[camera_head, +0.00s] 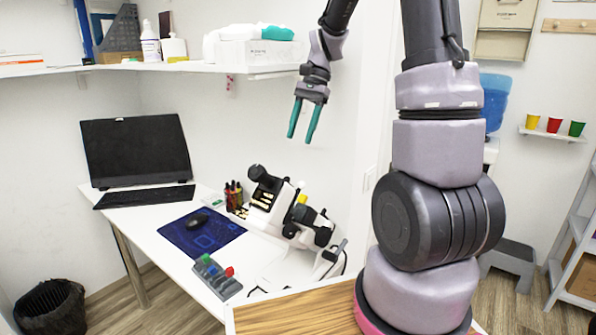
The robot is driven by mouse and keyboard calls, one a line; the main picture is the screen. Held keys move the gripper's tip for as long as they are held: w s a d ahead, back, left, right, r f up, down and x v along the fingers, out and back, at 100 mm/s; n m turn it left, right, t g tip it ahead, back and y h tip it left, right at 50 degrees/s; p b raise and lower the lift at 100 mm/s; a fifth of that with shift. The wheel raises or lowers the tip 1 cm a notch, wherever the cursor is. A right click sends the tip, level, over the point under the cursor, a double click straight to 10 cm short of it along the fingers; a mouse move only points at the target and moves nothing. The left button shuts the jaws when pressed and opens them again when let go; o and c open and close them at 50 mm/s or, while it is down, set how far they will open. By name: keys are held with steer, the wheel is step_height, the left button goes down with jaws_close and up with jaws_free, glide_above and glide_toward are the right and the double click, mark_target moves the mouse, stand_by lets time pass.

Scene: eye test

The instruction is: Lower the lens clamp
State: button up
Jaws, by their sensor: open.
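A white and black lens device (288,212), likely the one with the lens clamp, stands on the white desk (160,230) near the wall. It has black rounded parts at its upper left and lower right and a small yellow part on top. I cannot make out which part is the clamp. My gripper (302,138) hangs above the device, pointing down, with its two teal fingers apart and nothing between them. There is clear air between the fingertips and the device.
A shelf (210,67) with boxes and bottles juts out left of my gripper. A wooden surface (290,315) is in front.

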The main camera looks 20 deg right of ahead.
steer(key=x, duration=1.1)
steer(key=shift+r, duration=0.1)
jaws_close()
stand_by(1.1)
